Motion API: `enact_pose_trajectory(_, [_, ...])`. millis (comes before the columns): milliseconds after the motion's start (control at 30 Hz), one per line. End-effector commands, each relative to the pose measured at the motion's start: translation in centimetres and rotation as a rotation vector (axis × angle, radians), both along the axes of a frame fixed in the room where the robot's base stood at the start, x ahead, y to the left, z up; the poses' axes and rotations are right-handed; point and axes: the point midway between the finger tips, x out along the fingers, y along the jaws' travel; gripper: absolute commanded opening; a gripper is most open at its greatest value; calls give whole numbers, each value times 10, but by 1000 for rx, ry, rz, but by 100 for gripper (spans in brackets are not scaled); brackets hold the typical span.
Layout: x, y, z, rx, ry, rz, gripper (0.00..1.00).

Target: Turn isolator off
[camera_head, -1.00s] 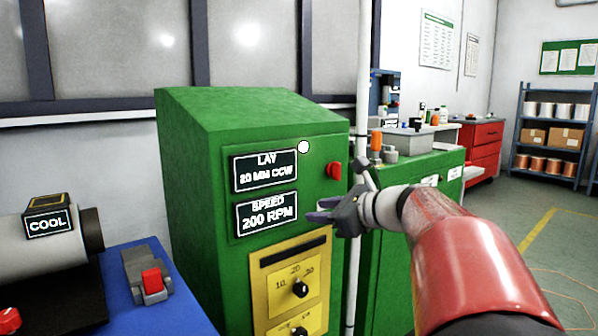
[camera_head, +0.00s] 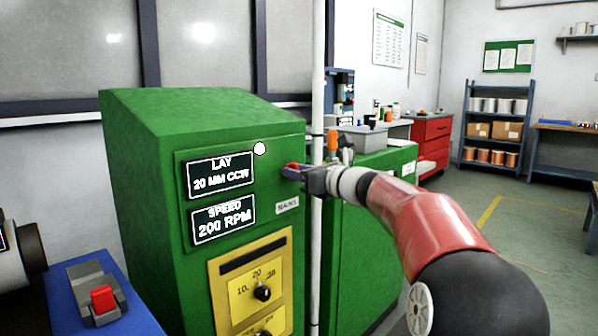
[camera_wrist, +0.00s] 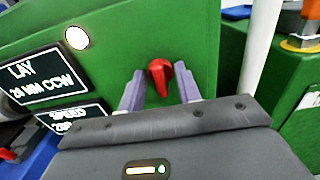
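The isolator is a red rotary knob (camera_wrist: 160,75) on the green cabinet's front face, right of the LAY sign. In the head view my gripper mostly covers the red knob (camera_head: 292,172), and a label reading MAINS (camera_head: 288,206) sits just below it. My gripper (camera_head: 297,172) is at the knob from the right. In the wrist view my gripper (camera_wrist: 161,88) is open, with one purple-grey finger on each side of the knob. Small gaps show between the fingers and the knob. The knob's handle points roughly downward in the wrist view.
The green cabinet (camera_head: 150,200) carries LAY (camera_head: 220,174) and SPEED (camera_head: 223,219) signs, a white lamp (camera_head: 260,149) and a yellow dial panel (camera_head: 230,290). A white vertical pole (camera_head: 317,80) stands close to my gripper. A red-button switch box (camera_head: 103,298) sits at lower left.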

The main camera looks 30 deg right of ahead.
Motion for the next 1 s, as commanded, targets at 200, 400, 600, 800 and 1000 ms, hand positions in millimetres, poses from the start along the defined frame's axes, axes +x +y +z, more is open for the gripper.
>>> enact_pose_trajectory(200, [0,0,0,-1,0,0,31])
enact_pose_trajectory(400, [0,0,0,-1,0,0,7])
enact_pose_trajectory(600, [0,0,-1,-15,-5,0,7])
enact_pose_trajectory(800, [0,1,-3,-85,-31,0,7])
enact_pose_trajectory(1000, [0,2,-5,-224,-81,1,7])
